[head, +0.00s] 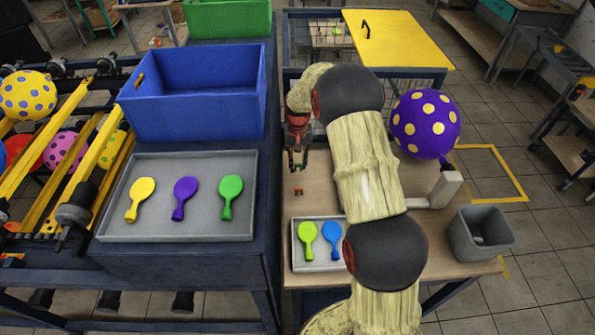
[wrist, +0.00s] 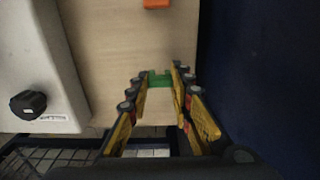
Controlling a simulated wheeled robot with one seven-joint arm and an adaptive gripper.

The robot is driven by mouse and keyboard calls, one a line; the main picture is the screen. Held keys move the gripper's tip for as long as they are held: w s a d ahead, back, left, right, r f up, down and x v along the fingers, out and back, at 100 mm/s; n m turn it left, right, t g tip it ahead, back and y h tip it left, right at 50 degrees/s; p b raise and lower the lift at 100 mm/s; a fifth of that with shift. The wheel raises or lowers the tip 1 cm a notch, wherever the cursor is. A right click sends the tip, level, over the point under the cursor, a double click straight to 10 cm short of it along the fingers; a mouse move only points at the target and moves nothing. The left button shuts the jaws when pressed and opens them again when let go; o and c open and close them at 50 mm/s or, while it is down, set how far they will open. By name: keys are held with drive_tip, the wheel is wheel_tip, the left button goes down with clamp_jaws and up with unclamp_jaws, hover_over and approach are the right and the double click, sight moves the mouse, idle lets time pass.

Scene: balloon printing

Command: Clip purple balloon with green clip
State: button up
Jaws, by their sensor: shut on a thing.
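The purple balloon (head: 425,124) is round and inflated, with yellow dots. It sits at the right of the table, above a small grey-white stand (head: 447,190). My gripper (head: 298,163) is over the left part of the table, left of the balloon and apart from it. In the wrist view, the fingertips (wrist: 160,76) are shut on the green clip (wrist: 160,79). The balloon is not in the wrist view.
An orange-red clip (head: 298,191) lies on the table, also in the wrist view (wrist: 156,3). A tray (head: 297,263) holds green and blue flat balloons. A grey bin (head: 482,234) stands at the right edge. A white body (wrist: 40,70) and the dark blue cabinet (wrist: 255,70) flank my gripper.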

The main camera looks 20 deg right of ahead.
drive_tip(key=shift+r+p, duration=2.05)
drive_tip(key=shift+r, duration=1.5)
